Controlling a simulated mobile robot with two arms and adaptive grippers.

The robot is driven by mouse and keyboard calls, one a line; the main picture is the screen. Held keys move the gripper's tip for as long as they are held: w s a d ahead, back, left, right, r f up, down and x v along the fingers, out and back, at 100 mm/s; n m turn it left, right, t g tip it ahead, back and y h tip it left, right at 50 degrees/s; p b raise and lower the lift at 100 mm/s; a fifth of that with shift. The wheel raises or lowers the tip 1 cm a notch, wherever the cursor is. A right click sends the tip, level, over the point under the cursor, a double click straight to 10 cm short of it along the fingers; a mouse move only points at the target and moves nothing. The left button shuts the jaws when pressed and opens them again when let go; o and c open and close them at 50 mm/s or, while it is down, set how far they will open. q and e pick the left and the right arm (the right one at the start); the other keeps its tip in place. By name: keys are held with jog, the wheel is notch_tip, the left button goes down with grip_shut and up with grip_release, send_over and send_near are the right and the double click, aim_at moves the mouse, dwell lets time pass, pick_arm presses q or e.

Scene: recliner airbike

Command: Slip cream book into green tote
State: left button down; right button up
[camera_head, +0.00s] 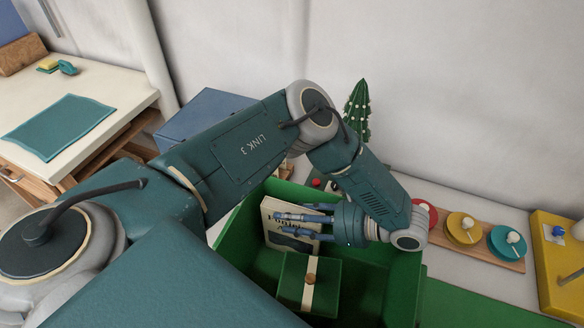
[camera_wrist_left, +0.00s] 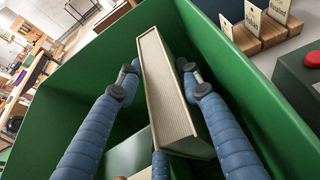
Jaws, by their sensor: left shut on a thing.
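The cream book (camera_head: 282,222) is inside the green tote (camera_head: 232,243) in the head view, near the tote's back-left corner. My left gripper (camera_head: 285,225) reaches over the tote from the right, its blue fingers at the book. In the left wrist view the book (camera_wrist_left: 170,90) shows its page edges and stands tilted between the fingers of the left gripper (camera_wrist_left: 158,80), which is shut on it. The tote's green walls (camera_wrist_left: 75,85) surround it there. The book's lower end is partly hidden. My right gripper is not in view.
A green box with a cream band (camera_head: 308,285) lies in the tote's front. To the right are a board with red, yellow and teal knobbed discs (camera_head: 463,229) and a yellow box (camera_head: 556,262). A small green tree (camera_head: 358,108) stands behind. A white table (camera_head: 105,80) is at left.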

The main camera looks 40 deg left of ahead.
pick_arm(q)
jog(key=c, duration=1.2)
grip_release()
jog(key=shift+o, duration=0.2)
jog(key=b+v, duration=0.1)
jog(key=v, duration=0.5)
jog(key=shift+w+d+r, duration=0.1)
jog(key=shift+d, duration=0.2)
jog(key=shift+d+r, duration=0.25)
jog(key=shift+d, duration=0.15)
